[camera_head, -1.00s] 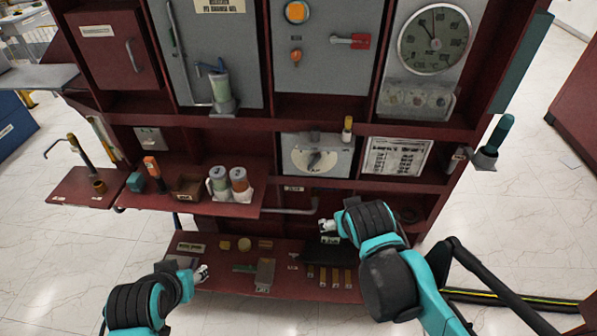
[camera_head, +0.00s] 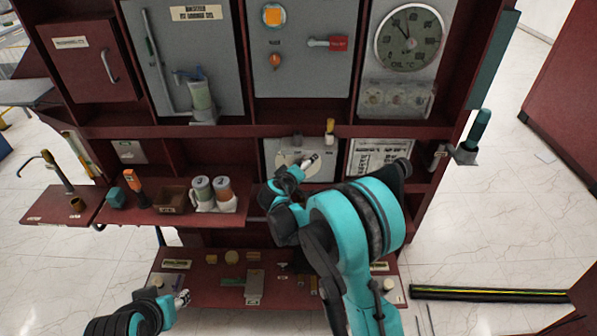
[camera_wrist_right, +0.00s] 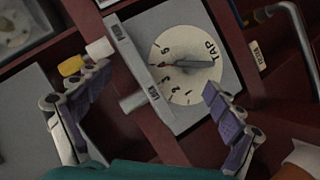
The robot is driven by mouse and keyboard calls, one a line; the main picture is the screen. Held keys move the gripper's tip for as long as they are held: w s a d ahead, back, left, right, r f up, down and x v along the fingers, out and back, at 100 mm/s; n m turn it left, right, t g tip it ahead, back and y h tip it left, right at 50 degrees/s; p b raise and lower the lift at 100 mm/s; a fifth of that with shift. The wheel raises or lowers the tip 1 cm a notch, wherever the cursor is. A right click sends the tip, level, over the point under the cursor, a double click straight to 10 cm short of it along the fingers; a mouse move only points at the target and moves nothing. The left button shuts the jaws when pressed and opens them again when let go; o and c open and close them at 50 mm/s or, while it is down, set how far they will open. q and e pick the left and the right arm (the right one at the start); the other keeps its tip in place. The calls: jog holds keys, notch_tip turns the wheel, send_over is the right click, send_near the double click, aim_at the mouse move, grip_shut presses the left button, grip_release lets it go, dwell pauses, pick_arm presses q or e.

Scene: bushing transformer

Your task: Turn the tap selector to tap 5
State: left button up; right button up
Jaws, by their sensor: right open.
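The tap selector (camera_wrist_right: 205,85) is a pale round dial on a grey plate (camera_wrist_right: 215,25). Its numbers run 1 to 5, with the word TAP on one side. A slim grey pointer knob (camera_wrist_right: 190,64) with a red mark lies across it; the mark is on the numbered side, near 4, though the exact tap is hard to read. My right gripper (camera_wrist_right: 158,80) is open and empty, fingers spread before the dial and apart from the knob. In the head view, my right gripper (camera_head: 292,168) partly covers the selector plate (camera_head: 272,152). My left gripper (camera_head: 182,297) is low by the bottom shelf.
A bar labelled LOCK (camera_wrist_right: 152,90) and a grey peg (camera_wrist_right: 133,102) stand beside the dial. A yellow-tipped handle (camera_wrist_right: 71,65) is close to my right gripper's left finger. A bent pipe (camera_wrist_right: 296,25) is at upper right. Mugs (camera_head: 203,192) stand on the left shelf.

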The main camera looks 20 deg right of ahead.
jog(key=w+a+f+n+t+h, duration=0.1)
jog(key=w+a+f+n+t, duration=0.15)
jog(key=w+f, duration=0.5)
jog(key=shift+m, duration=0.45)
jog(key=w+d+f+b, duration=0.1)
jog(key=d, duration=0.1)
jog(key=w+d+f+b, duration=0.1)
jog(key=w+f+b, duration=0.1)
jog(key=shift+w+d+f, duration=0.1)
jog(key=shift+w+d, duration=0.05)
jog(key=shift+d, duration=0.2)
jog(key=shift+w+d, duration=0.35)
jog(key=shift+w, duration=0.1)
jog(key=c, duration=1.2)
